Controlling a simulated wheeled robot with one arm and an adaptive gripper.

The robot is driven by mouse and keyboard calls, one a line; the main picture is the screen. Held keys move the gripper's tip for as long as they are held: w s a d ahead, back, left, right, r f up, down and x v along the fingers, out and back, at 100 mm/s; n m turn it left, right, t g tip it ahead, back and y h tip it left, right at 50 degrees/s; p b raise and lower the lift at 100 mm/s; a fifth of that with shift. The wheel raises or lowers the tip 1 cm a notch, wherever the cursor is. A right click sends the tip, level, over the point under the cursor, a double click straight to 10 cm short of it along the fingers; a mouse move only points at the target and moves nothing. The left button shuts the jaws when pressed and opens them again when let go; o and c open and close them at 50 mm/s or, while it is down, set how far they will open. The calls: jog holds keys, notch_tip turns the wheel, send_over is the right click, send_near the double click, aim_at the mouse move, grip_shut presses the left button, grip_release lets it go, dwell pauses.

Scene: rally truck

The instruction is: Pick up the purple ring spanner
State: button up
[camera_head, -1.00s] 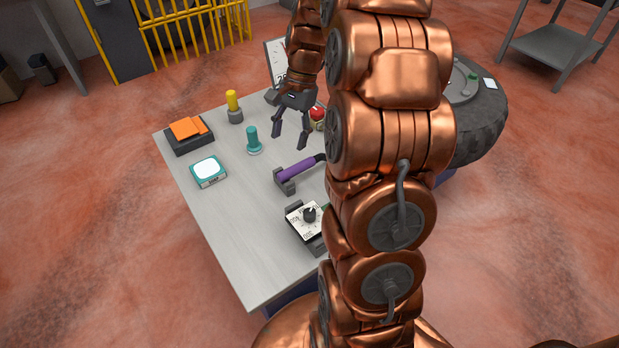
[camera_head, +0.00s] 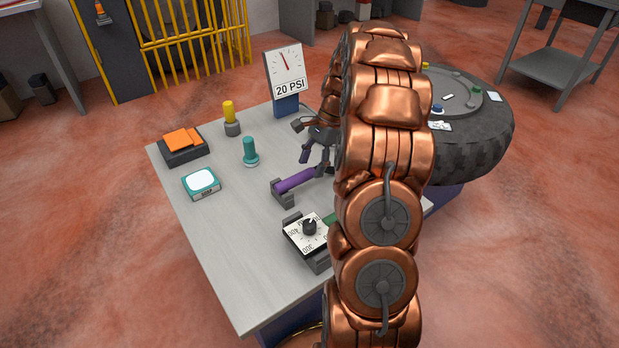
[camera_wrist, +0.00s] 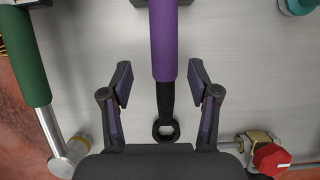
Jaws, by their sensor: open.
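The purple ring spanner (camera_head: 296,180) lies on the grey table, its left end at a dark grey block holder (camera_head: 284,193). In the wrist view its purple handle (camera_wrist: 164,40) runs down from the top edge to a black shank and ring end. My gripper (camera_head: 314,158) is open and empty, over the right part of the spanner in the head view. In the wrist view my gripper (camera_wrist: 159,85) has one finger on each side of the spanner, with clear gaps. Its height above the spanner is hard to tell. My arm hides the table's right part.
A dial box (camera_head: 308,232) stands in front of the spanner, beside a green-handled tool (camera_wrist: 27,55). A teal peg (camera_head: 250,150) stands behind left. A red knob valve (camera_wrist: 270,157) is near the ring end. A pressure gauge sign (camera_head: 287,75) stands at the back. The table's left front is clear.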

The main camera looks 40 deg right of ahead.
aim_at(309, 170)
jog(key=x, duration=0.1)
jog(key=b+x, duration=0.1)
jog(key=x, duration=0.2)
jog(key=shift+w+f, duration=0.25)
jog(key=shift+f, duration=0.05)
grip_shut()
dwell(0.4)
